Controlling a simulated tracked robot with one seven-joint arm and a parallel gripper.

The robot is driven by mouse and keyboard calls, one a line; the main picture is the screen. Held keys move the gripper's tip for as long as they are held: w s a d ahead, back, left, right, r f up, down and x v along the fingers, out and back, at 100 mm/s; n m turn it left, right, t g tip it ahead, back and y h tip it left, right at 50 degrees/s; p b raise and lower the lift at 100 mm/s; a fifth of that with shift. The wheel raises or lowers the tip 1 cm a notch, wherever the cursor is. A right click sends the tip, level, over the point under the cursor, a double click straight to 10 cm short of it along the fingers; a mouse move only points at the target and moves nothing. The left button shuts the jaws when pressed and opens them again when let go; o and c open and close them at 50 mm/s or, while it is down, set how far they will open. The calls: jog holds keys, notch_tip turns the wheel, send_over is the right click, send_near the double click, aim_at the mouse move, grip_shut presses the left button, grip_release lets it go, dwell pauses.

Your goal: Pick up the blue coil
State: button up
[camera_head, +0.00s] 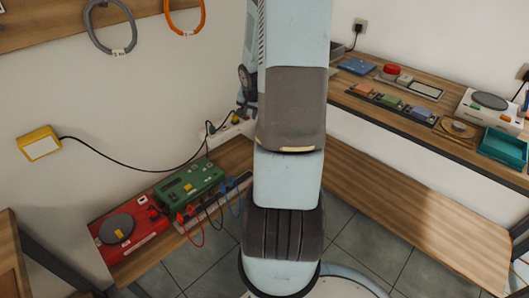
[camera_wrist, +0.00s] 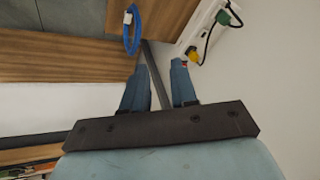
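The blue coil (camera_wrist: 138,32) is a narrow upright loop with a small white tag, seen in the upper middle of the wrist view against a wooden board. My gripper (camera_wrist: 158,66) is open and empty, with its two blue-grey fingers apart. The coil appears beyond the fingertips, a little left of the gap between them, and is not touched. In the head view, my arm stands in the middle and hides my gripper, and the blue coil cannot be seen there.
A grey coil (camera_head: 91,28) and an orange coil (camera_head: 202,18) hang from a wooden wall board (camera_head: 45,26). A white power strip with plugs (camera_wrist: 195,40) is near the right finger. A green device (camera_head: 190,186) and a red scale (camera_head: 132,244) stand on the low left bench.

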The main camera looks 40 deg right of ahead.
jog(key=s+d+f+m+t+y, duration=0.1)
jog(key=s+d+f+m+t, duration=0.2)
jog(key=f, duration=0.6)
jog(key=d+f+m, duration=0.3)
jog(key=f+m, duration=0.2)
jog(key=f, duration=0.4)
jog(key=s+d+f+m+t+y, duration=0.1)
jog(key=s+d+f+m+t, duration=0.2)
jog(key=f, duration=0.6)
jog(key=shift+m+g, duration=0.3)
jog(key=shift+g, duration=0.1)
jog(key=x, duration=0.8)
jog(key=shift+w+a+r, duration=0.1)
jog(key=shift+w+r, duration=0.15)
jog(key=shift+w, duration=0.1)
jog(key=shift+d+x, duration=0.15)
jog(key=shift+x, duration=1.25)
jog(key=shift+d+x, duration=0.15)
jog(key=shift+x, duration=1.2)
jog(key=shift+f, duration=0.1)
grip_shut()
